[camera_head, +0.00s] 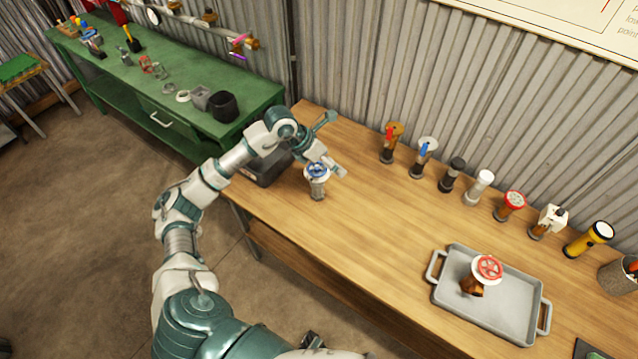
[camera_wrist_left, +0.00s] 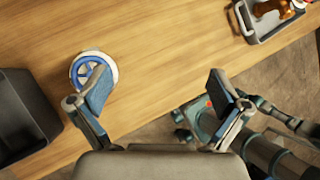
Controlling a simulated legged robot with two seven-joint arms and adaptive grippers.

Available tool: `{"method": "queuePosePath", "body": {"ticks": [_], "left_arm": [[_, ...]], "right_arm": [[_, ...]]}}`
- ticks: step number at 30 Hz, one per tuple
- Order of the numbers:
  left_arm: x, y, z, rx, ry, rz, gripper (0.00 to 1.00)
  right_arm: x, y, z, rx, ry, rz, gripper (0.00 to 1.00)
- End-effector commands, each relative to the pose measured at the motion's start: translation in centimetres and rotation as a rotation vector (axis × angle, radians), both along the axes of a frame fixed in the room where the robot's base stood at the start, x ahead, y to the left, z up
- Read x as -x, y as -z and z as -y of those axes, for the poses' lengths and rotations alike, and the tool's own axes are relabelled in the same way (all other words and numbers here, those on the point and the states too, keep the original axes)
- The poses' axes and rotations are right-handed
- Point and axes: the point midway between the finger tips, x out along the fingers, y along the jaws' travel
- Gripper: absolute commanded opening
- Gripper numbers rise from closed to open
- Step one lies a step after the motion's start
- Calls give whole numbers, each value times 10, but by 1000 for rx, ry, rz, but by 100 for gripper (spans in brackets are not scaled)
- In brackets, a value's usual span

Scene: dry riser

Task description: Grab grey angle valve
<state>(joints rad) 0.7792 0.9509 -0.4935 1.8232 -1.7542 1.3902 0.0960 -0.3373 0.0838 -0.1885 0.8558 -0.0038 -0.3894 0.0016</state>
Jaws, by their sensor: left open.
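The grey angle valve (camera_head: 318,190), with a blue and white handwheel, stands on the wooden bench near its left end. In the left wrist view its handwheel (camera_wrist_left: 80,72) shows at the left, partly covered by one finger; its body is hidden there. My left gripper (camera_head: 335,145) is open and empty, close to the valve. In the wrist view (camera_wrist_left: 160,88) its fingers are spread wide. The valve is at the left finger, not centred between the two. I cannot tell whether that finger touches it. My right gripper is not clearly visible.
A dark grey bin (camera_head: 268,168) stands just left of the valve. A grey tray (camera_head: 510,300) holds a brown valve with a red wheel (camera_head: 488,268). Several fittings and a yellow flashlight (camera_head: 588,240) line the back. A green bench (camera_head: 150,90) stands left. The bench middle is clear.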

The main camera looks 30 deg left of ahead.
Motion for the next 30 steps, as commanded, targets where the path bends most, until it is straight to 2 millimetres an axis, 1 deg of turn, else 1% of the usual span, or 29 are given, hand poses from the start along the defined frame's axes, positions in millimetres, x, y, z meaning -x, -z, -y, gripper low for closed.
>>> {"method": "queuePosePath", "body": {"ticks": [1, 3, 6, 8, 11, 18, 21, 24, 30], "left_arm": [[-1, -6, -31, -100, -42, -20, 100], [1, -11, -62, -202, -90, -55, 100], [4, -14, -87, -280, -131, -87, 100], [4, -10, -91, -297, -141, -95, 100], [-2, 6, -86, -300, -139, -101, 100], [-22, 59, -78, -297, -137, -99, 100], [-28, 78, -77, -294, -137, -99, 100], [-34, 90, -76, -293, -138, -96, 100], [-38, 105, -75, -294, -137, -97, 100]], "right_arm": [[11, 6, 2, 1, -1, -8, 83], [21, 11, 4, 2, -3, -13, 83], [29, 14, 6, 2, -4, -16, 83], [31, 15, 7, 1, -4, -17, 83], [34, 15, 8, 0, -5, -17, 83], [44, 15, 11, 2, -6, -22, 83], [47, 14, 11, 4, -7, -24, 83], [50, 15, 11, 4, -6, -28, 83], [51, 13, 11, 4, -6, -27, 83]]}}
